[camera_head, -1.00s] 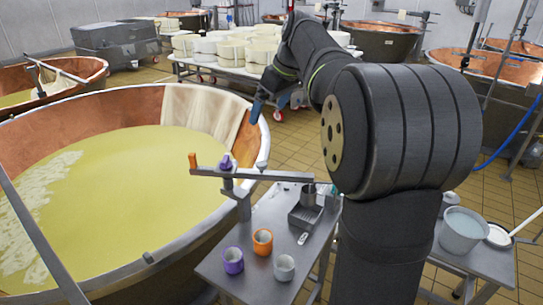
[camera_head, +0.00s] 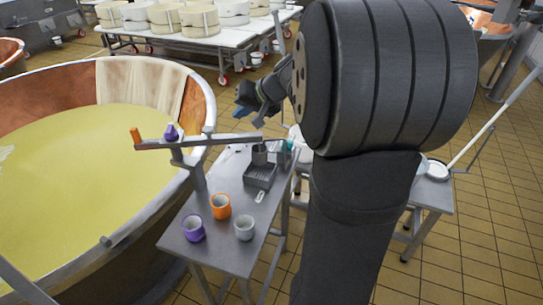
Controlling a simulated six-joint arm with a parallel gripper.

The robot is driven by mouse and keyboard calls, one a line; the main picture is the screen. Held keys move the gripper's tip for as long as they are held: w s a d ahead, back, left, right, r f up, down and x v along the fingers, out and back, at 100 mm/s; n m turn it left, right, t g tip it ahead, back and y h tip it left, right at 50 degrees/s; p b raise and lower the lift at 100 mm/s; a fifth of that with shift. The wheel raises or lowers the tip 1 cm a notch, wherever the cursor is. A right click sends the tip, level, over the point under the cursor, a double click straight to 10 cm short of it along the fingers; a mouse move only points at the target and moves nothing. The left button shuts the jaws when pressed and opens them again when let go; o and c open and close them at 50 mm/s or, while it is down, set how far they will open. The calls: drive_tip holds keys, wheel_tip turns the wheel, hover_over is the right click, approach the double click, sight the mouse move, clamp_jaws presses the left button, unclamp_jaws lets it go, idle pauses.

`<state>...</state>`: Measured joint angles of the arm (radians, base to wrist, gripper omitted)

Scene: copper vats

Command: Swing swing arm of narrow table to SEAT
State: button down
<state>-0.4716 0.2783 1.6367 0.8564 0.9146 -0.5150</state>
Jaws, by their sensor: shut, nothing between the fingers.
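The narrow table (camera_head: 232,256) is a grey metal stand beside the large copper vat. Its swing arm (camera_head: 225,140) is a flat grey bar raised on a post at the table's vat side. The bar has an orange end (camera_head: 136,135) on the left, over the vat's liquid, and a purple knob (camera_head: 171,132) near the post. Its right end reaches over the table. My gripper (camera_head: 240,108), dark with blue parts, is shut and empty. In the picture it appears just above the bar's right part; I see no contact. No SEAT mark is readable.
A purple cup (camera_head: 193,228), an orange cup (camera_head: 221,206) and a pale cup (camera_head: 244,228) stand on the narrow table. A grey tray (camera_head: 260,176) and metal cup (camera_head: 260,153) are behind them. The copper vat (camera_head: 203,97) borders the left. My arm hides much on the right.

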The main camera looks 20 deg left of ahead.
drive_tip(key=s+d+f+m+t+h, duration=0.15)
drive_tip(key=d+f+m+t, duration=0.35)
drive_tip(key=d+f+m, duration=0.85)
drive_tip(key=shift+g, duration=0.3)
drive_tip(key=x, duration=0.3)
drive_tip(key=w+r+x, duration=0.1)
drive_tip(key=x, duration=0.6)
drive_tip(key=shift+w+a+r, duration=0.15)
drive_tip(key=shift+w+a, duration=0.65)
drive_tip(key=shift+a, duration=0.1)
drive_tip(key=w, duration=0.1)
drive_tip(key=w+a+n, duration=0.1)
drive_tip(key=w, duration=0.1)
drive_tip(key=shift+w+a+g+y, duration=0.25)
drive_tip(key=shift+w+a+g, duration=0.05)
drive_tip(key=shift+g, duration=0.1)
